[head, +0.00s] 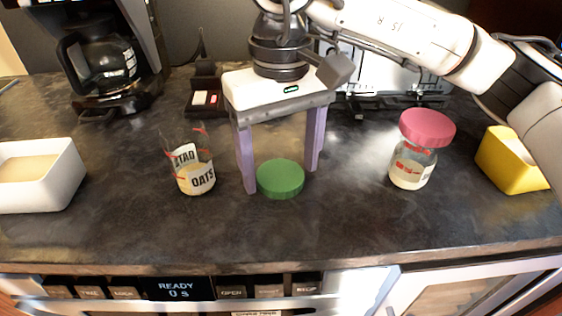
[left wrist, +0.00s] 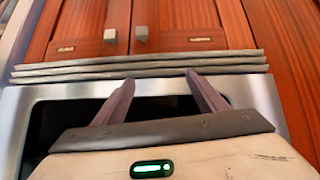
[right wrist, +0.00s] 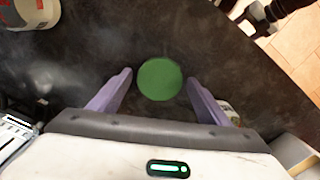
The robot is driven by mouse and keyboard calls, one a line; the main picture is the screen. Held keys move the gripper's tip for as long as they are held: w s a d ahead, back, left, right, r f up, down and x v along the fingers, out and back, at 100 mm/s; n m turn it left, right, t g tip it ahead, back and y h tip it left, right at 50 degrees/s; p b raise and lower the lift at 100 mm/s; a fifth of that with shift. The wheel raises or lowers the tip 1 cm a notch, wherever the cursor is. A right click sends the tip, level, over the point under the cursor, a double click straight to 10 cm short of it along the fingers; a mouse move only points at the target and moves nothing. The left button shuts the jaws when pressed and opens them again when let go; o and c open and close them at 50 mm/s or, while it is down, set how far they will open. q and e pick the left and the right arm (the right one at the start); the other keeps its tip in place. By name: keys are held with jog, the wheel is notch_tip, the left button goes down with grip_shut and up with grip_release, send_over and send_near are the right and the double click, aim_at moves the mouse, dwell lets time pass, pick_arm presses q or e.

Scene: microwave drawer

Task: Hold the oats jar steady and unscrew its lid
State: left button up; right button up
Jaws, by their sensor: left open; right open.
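The oats jar (head: 195,178) stands upright on the dark counter, clear glass with an OATS label and an open top with no lid on it. A green round lid (head: 280,180) lies flat on the counter to the right of the jar. My right gripper (head: 280,185) is open above the green lid, with its fingers pointing down on either side of it. In the right wrist view the lid (right wrist: 160,79) lies between and beyond the fingertips, apart from both. My left gripper (left wrist: 160,84) is open and empty in the left wrist view, facing wooden cabinet doors. It is outside the head view.
A jar with a pink lid (head: 427,128) stands at the right, beside a yellow container (head: 513,160). A white container (head: 62,174) is at the left. A coffee maker (head: 100,60) stands at the back left. The counter's front strip is clear.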

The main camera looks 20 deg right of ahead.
aim_at(281, 175)
notch_tip(281, 175, up, 12)
jog(key=p, duration=0.1)
jog(key=shift+f+p, duration=0.15)
jog(key=shift+p, duration=0.25)
dwell(0.9)
